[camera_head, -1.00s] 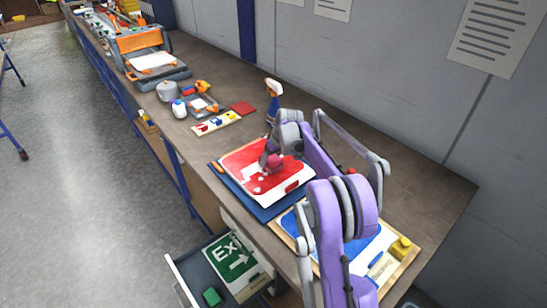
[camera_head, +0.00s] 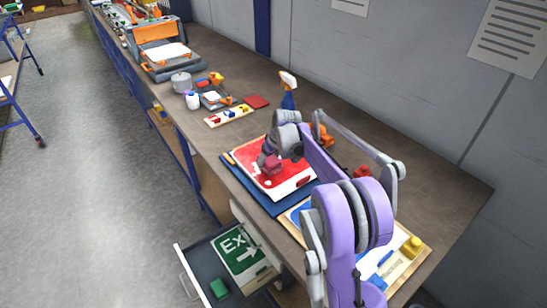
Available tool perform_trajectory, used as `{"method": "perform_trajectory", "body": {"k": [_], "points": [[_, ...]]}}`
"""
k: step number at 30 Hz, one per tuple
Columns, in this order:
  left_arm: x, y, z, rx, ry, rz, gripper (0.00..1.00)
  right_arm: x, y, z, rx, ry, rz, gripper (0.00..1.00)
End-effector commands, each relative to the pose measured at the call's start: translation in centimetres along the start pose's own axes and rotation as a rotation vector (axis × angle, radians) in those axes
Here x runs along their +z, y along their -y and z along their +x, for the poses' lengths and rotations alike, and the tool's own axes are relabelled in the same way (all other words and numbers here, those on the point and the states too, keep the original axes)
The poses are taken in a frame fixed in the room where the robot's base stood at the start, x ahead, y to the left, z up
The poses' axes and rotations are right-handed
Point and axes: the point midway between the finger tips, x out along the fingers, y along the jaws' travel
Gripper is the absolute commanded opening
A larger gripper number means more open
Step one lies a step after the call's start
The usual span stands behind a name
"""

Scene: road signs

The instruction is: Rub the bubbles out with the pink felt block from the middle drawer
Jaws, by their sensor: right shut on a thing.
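A red and white sign (camera_head: 292,194) lies on a blue mat (camera_head: 259,196) on the bench. My right gripper (camera_head: 270,161) is over the sign's upper middle, shut on the pink felt block (camera_head: 272,167). The block is low on or just above the red face; I cannot tell whether it touches. Small pale marks show on the red face near the block, too small to tell apart as bubbles. My left gripper is not in view.
A second board (camera_head: 418,254) with a yellow block (camera_head: 411,246) lies partly behind my right arm. A spray bottle (camera_head: 287,90) stands beyond the mat.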

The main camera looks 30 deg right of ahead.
Motion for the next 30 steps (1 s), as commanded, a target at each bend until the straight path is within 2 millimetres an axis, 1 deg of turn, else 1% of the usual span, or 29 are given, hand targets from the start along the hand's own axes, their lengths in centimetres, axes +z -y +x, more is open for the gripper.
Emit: {"method": "perform_trajectory", "body": {"k": [7,15,23,30], "points": [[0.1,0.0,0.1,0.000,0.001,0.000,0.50,0.0,0.8,0.0,-0.001,0.000,-0.001,0.30],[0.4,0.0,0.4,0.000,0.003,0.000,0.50,0.1,2.9,0.2,-0.001,0.001,-0.002,0.30],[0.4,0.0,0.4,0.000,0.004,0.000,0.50,0.1,3.8,0.3,-0.002,0.001,-0.001,0.30],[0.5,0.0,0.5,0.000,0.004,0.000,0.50,0.0,5.6,0.2,-0.003,0.001,-0.002,0.30]]}}
